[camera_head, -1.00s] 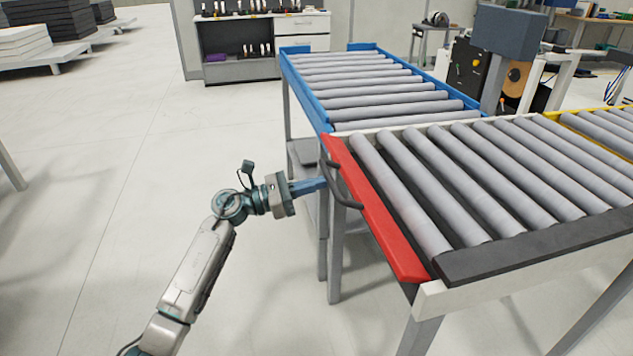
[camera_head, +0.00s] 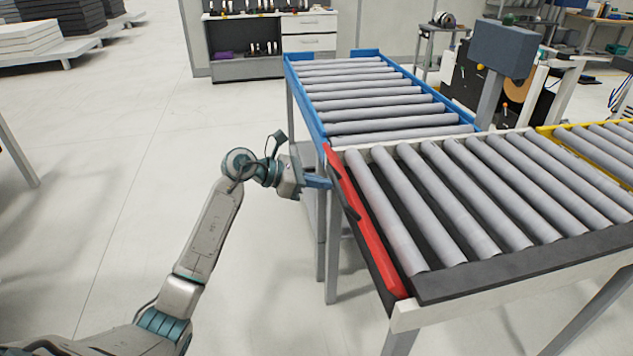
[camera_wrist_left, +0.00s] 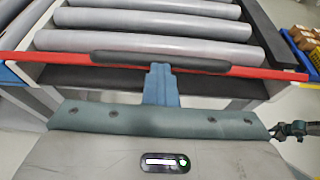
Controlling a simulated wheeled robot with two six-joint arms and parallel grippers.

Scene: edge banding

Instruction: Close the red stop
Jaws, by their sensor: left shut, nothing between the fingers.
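The red stop (camera_head: 368,232) is a long red bar along the left end of the white-framed roller conveyor. It is tilted up on edge, with its dark underside facing left. In the left wrist view the red stop (camera_wrist_left: 262,73) runs across the end of the rollers, with a black handle (camera_wrist_left: 160,62) along its middle. My left gripper (camera_head: 328,182) is shut and empty, at the far part of the stop by the handle. In the left wrist view the blue fingers (camera_wrist_left: 160,70) meet the handle's near side.
A blue-framed roller conveyor (camera_head: 305,95) adjoins behind, and a yellow-edged one (camera_head: 575,150) stands at the right. The conveyor's metal legs (camera_head: 333,250) stand below the stop. The floor to the left (camera_head: 100,180) is clear.

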